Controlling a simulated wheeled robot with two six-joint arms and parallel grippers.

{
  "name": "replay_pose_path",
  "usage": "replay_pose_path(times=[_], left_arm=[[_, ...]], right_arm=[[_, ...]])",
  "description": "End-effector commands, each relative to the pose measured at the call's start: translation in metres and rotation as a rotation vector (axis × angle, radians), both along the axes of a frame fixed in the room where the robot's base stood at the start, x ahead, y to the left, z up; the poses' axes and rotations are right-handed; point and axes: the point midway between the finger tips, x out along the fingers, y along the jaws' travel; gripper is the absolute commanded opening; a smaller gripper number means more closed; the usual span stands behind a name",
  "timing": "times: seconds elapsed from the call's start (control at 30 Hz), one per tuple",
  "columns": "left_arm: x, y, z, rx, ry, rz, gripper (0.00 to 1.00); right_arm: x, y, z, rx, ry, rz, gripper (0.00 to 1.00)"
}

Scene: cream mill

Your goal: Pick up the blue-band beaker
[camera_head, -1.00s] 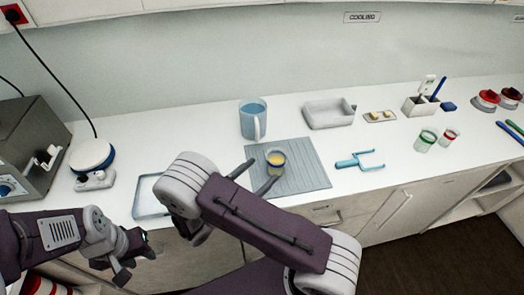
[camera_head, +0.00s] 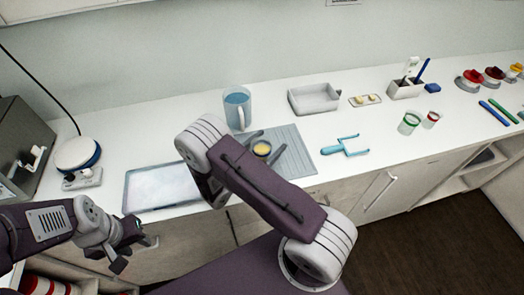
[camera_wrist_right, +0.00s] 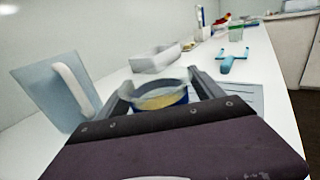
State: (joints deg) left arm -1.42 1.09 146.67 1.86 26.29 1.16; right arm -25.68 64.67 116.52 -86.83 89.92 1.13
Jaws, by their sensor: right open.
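The blue-band beaker (camera_head: 262,149) holds something yellow and stands upright on the grey mat (camera_head: 297,163). It also shows in the right wrist view (camera_wrist_right: 160,96), with its blue band and yellow contents. My right gripper (camera_head: 265,144) is open, with one finger on each side of the beaker. I cannot tell whether either finger touches it. The arm hides part of the mat and the beaker's lower part in the head view. My left gripper (camera_head: 124,246) is open and empty, low at the left in front of the counter.
A blue jug (camera_head: 237,108) stands behind the beaker, close to the left finger in the wrist view. A pale tray (camera_head: 160,187) lies at left. A white bin (camera_head: 315,98), a turquoise fork-shaped tool (camera_head: 345,147) and a green-band beaker (camera_head: 409,123) stand to the right.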

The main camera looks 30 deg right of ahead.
Motion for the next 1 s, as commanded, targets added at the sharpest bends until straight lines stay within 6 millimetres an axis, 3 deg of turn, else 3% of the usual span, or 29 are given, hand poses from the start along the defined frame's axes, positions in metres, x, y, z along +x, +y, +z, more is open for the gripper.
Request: replay_pose_path(times=[0.17,0.4,0.77,0.97,1.0], left_arm=[[0.000,0.000,0.000,0.000,0.000,0.000,0.36],[0.000,0.000,0.000,0.000,0.000,0.000,0.36],[0.000,0.000,0.000,0.000,0.000,0.000,0.36],[0.000,0.000,0.000,0.000,0.000,0.000,0.36],[0.000,0.000,0.000,0.000,0.000,0.000,0.36]], right_arm=[[0.000,0.000,0.000,0.000,-0.001,0.000,0.74],[0.000,0.000,0.000,0.000,-0.001,0.000,0.08],[0.000,0.001,0.008,0.001,-0.004,0.000,0.06],[0.000,0.001,0.043,0.002,-0.007,0.000,0.06],[-0.007,-0.007,0.048,-0.001,0.000,-0.003,0.06]])
